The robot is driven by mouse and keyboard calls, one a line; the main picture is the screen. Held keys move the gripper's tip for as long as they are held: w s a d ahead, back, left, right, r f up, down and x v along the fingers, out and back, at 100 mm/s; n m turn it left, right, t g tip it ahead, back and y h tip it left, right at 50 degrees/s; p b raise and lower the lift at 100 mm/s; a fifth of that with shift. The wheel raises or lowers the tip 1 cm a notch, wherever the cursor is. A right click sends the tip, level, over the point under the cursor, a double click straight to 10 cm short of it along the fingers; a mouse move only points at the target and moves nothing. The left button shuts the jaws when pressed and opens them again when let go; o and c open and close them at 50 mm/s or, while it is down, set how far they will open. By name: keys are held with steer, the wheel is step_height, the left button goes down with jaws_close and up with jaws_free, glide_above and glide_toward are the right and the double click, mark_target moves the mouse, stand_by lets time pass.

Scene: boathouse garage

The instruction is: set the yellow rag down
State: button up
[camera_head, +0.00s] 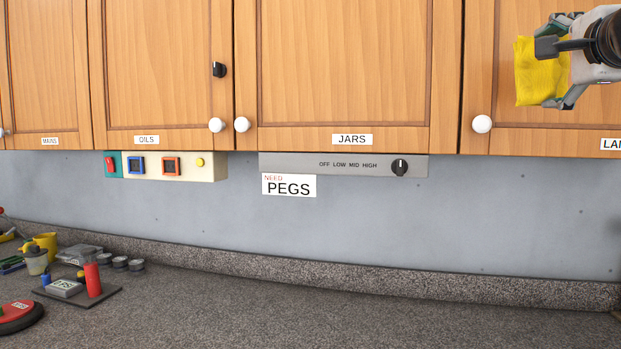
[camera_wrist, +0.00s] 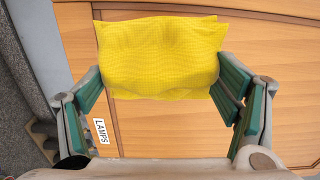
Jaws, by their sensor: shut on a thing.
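The yellow rag (camera_head: 540,75) is up at the top right of the head view, in front of a wooden cabinet door. In the wrist view the rag (camera_wrist: 160,55) fills the space between the green-padded fingers. My gripper (camera_head: 562,62) is shut on the rag and holds it well above the counter. The gripper also shows in the wrist view (camera_wrist: 160,90), with a finger on each side of the rag. The far side of the rag is hidden.
The speckled counter (camera_head: 380,310) is clear in the middle and right. Wooden cabinets (camera_head: 345,60) with white knobs hang above.

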steer(key=x, duration=0.7)
steer(key=shift+s, duration=0.1)
steer(key=v, duration=0.8)
steer(key=shift+s+a, duration=0.15)
steer(key=shift+s, duration=0.2)
steer(key=x, duration=0.9)
steer(key=d, duration=0.2)
steer(key=s+d, duration=0.1)
steer(key=d, duration=0.1)
steer(key=shift+d, duration=0.25)
steer(key=shift+c, duration=0.4)
steer(key=shift+s+d, duration=0.15)
steer(key=shift+d, duration=0.55)
steer(key=shift+r+p, duration=0.1)
steer(key=shift+p, duration=0.2)
